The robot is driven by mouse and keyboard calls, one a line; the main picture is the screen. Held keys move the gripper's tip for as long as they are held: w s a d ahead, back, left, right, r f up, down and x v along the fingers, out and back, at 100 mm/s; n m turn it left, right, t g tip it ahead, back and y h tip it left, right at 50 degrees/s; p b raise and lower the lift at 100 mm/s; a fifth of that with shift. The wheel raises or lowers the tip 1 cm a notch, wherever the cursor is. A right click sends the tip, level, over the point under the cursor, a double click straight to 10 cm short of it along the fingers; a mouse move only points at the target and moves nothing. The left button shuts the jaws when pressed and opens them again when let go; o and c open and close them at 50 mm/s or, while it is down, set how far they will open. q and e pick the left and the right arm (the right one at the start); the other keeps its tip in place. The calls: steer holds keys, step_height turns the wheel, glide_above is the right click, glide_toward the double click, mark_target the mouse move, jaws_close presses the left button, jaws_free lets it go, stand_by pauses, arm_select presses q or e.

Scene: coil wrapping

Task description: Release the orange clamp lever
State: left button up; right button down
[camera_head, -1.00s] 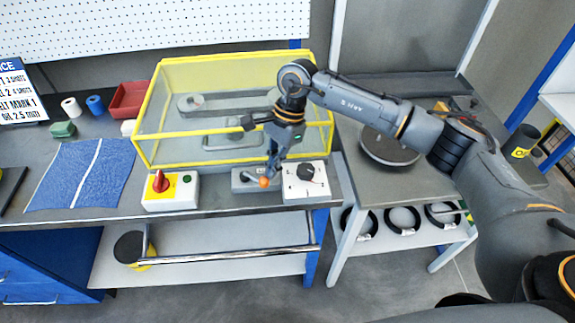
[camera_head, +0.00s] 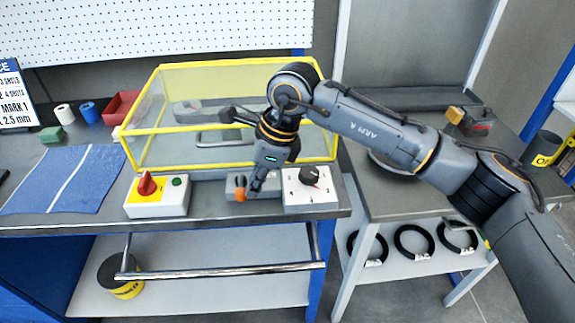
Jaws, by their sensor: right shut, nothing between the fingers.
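The orange clamp lever tip (camera_head: 241,193) shows at the front of a small grey block (camera_head: 231,182) on the bench's front edge. My right gripper (camera_head: 251,190) points down at the lever from above, just right of the orange tip. Its fingers are together with nothing between them. They cover part of the lever and block, and I cannot tell whether they touch the lever. My left gripper is out of view.
A white dial box (camera_head: 310,200) stands close to the right, and a box with a red knob (camera_head: 158,205) to the left. The yellow-framed clear guard (camera_head: 150,128) rises behind. A metal rail (camera_head: 225,271) runs below the bench front.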

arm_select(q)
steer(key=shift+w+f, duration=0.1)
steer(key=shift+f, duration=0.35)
arm_select(e)
steer(key=shift+s+a+f, duration=0.1)
steer(key=shift+a, duration=0.1)
